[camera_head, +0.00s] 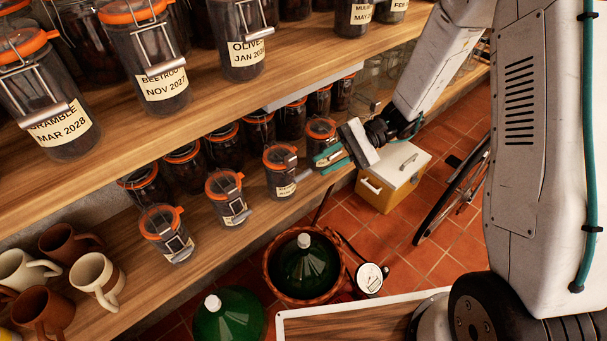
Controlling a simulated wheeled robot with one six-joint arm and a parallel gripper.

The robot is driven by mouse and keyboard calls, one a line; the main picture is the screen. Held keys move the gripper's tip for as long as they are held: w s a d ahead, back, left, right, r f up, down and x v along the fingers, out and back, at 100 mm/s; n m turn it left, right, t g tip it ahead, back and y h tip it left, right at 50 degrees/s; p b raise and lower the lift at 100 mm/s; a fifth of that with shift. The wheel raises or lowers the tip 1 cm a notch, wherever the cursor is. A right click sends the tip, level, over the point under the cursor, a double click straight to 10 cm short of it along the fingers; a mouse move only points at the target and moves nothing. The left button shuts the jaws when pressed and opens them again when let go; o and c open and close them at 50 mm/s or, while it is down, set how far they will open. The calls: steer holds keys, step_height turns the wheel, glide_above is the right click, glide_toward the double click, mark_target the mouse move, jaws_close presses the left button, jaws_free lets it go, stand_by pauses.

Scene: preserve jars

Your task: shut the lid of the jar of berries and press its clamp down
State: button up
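Clamp jars with orange seals stand along the lower shelf, and their small labels are too blurred to read. I cannot tell which one is the jar of berries. My gripper (332,158) is at the right end of this row, its two teal fingers apart with nothing between them that I can see gripped. It is right in front of the end jar (320,130), overlapping its lower part and label; whether it touches is unclear. A front jar (280,175) stands just to the left, with its clamp facing out. Whether these lids are fully shut is too small to tell.
Larger labelled jars (248,55) stand on the upper shelf (200,110) above. Mugs (97,275) stand at the lower left. Below the shelf are green demijohns (230,318), one in a basket (275,283), and a yellow-white box (396,175). Bare shelf wood lies in front of the jars.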

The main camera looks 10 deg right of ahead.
mark_target(308, 172)
steer(key=x, duration=0.6)
steer(key=shift+s+a+f, duration=0.1)
steer(key=shift+a, duration=0.25)
jaws_close()
